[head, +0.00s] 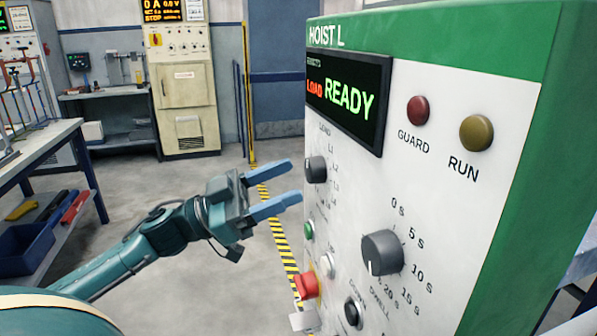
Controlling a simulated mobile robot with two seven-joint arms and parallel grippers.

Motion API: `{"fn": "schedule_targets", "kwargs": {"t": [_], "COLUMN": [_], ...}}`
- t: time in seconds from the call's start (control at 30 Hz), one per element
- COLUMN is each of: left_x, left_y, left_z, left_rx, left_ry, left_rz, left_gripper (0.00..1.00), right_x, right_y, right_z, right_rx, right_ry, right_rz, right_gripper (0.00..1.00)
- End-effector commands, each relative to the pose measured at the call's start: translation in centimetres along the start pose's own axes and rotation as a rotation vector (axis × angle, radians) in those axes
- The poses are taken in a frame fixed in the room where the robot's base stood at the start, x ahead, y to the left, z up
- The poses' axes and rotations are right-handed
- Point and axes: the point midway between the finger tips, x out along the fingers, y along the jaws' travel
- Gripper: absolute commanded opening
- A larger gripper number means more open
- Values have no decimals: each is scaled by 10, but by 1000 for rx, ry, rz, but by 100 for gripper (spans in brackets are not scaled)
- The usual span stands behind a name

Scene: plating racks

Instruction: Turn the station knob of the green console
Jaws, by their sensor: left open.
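The green console (522,178), marked HOIST L, fills the right side with a white front panel. Its display (347,100) reads LOAD in red and READY in green. A dark knob (316,170) below the display has a ring of small marks, including LOAD and L-numbers; it looks like the station knob. A larger grey knob (382,252) marked DWELL, with a seconds scale, sits lower right, its white line pointing down. My left gripper (295,181) is open and empty, its blue fingers pointing right, just left of the dark knob in the picture. My right gripper is out of view.
A red button (306,285), a green button (308,230) and a small dark knob (353,312) are low on the panel. GUARD (418,110) and RUN (477,133) lamps are unlit. A workbench (40,150) stands left. The floor between is clear.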

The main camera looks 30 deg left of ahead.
Motion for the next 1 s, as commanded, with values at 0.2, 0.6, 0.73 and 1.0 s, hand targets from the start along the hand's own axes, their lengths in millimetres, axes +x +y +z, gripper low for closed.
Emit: {"fn": "schedule_targets", "kwargs": {"t": [0.2, 0.6, 0.73, 1.0], "left_x": [24, 32, 32, 32], "left_y": [0, 0, 0, 0], "left_z": [-1, 0, 0, 0], "left_rx": [1, 0, 0, 0], "left_ry": [1, -1, -1, -1], "left_rz": [0, -1, -1, -1], "left_gripper": [58, 58, 53, 31], "right_x": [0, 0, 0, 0], "right_y": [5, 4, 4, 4], "right_z": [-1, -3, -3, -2], "right_rx": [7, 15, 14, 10], "right_ry": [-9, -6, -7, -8], "right_rz": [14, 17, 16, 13], "right_gripper": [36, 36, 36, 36]}}
